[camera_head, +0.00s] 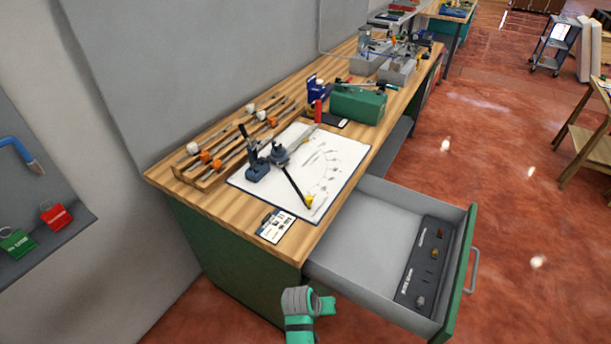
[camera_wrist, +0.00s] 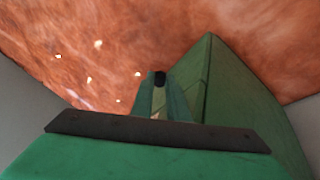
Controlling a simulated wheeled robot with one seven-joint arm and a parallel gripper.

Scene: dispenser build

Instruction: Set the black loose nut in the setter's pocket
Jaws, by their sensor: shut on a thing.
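My gripper (camera_head: 326,305) is low in front of the bench's near end, left of the open drawer in the head view. In the wrist view its fingers (camera_wrist: 160,92) are shut on a small dark piece, which looks like the black nut (camera_wrist: 159,78). Red floor shows beyond the fingertips. A blue tool with black levers (camera_head: 258,171), probably the setter, stands on the white sheet (camera_head: 325,150) on the bench. Its pocket is too small to make out. The nut cannot be made out in the head view.
The drawer (camera_head: 365,215) is pulled out, with a dark tray of small parts (camera_head: 413,284) inside. A wooden rack (camera_head: 205,174) with rods is behind the sheet. A green box (camera_head: 357,104) stands farther along. A printed card (camera_head: 276,225) lies near the bench's front edge.

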